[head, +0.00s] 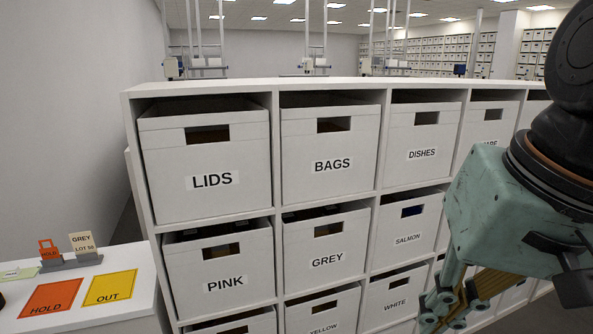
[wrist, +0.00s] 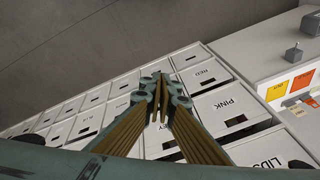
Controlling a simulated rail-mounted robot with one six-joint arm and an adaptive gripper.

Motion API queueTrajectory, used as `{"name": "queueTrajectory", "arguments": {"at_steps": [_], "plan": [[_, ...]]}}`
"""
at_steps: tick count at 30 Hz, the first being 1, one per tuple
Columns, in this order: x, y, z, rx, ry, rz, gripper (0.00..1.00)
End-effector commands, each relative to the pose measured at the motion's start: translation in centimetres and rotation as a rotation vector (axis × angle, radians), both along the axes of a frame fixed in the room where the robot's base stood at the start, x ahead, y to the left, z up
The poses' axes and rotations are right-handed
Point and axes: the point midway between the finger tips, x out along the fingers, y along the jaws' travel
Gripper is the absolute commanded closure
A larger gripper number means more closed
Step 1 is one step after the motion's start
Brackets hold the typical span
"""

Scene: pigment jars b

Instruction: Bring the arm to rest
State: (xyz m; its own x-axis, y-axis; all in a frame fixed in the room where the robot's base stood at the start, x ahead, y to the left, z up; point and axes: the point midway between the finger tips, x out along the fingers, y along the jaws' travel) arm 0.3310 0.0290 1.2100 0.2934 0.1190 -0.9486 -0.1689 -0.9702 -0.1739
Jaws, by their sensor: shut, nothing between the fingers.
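My gripper (wrist: 160,82) shows in the wrist view with its teal links and ribbed tan fingers drawn together, shut and empty. In the head view its teal body fills the right side, in front of the shelf's right part. Its fingertips there run down toward the lower edge and cannot be made out clearly. The gripper hangs in the air, with no contact visible in either view.
A white shelf unit (head: 278,150) holds labelled boxes, among them LIDS (head: 205,160), BAGS (head: 330,145), PINK (head: 222,268) and GREY (head: 326,246). At left, a white counter (head: 130,312) bears an orange HOLD card (head: 52,297) and a yellow OUT card (head: 110,287).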

Motion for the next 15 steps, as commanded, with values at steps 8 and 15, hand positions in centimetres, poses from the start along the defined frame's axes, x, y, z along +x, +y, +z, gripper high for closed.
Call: {"name": "queueTrajectory", "arguments": {"at_steps": [8,15], "plan": [[-3.8,-1.6,0.0,-0.11,-0.035,0.105,1.0],[-5.6,-2.7,-0.1,-0.169,-0.053,0.156,1.0]]}}
